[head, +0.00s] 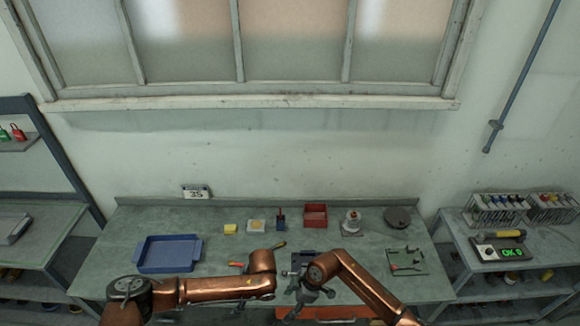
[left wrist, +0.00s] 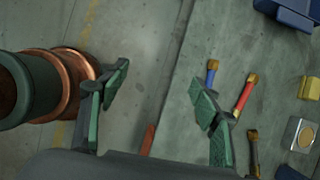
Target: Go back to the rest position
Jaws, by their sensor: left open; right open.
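My right gripper (head: 305,297) is open and empty, low in the middle of the head view, over the front part of the workbench (head: 225,215). My left gripper (left wrist: 158,100) shows in the left wrist view, with its two green-padded fingers apart and nothing between them. It is above the bench's front edge, with floor below on one side. In the head view the left arm reaches in from the left, and I cannot make out its fingers there. A whitish and red part (head: 351,223), perhaps a valve, stands at the back right of the bench.
A blue tray (head: 168,266) lies at the left of the bench. A yellow block (head: 230,229), a red bin (head: 315,215) and a dark round disc (head: 397,217) stand along the back. Coloured-handled tools (left wrist: 244,97) lie near the left gripper. Side shelves flank the bench.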

